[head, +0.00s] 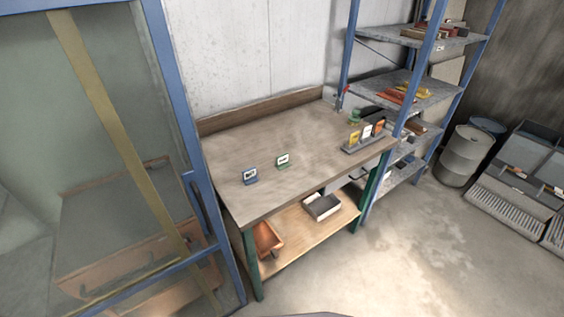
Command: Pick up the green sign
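A small green sign (283,161) with a pale label stands upright on the wooden workbench (300,138), near the middle of its top. A similar blue sign (250,176) stands to its left, closer to the bench's front left edge. Neither of my grippers shows in the head view.
A grey rack (363,146) with yellow, white and orange signs stands at the bench's right end, with a small green object (354,116) behind. A blue-framed glass door (170,120) is at left. Blue-post shelving (415,90) and barrels (464,153) are at right. The floor in front is clear.

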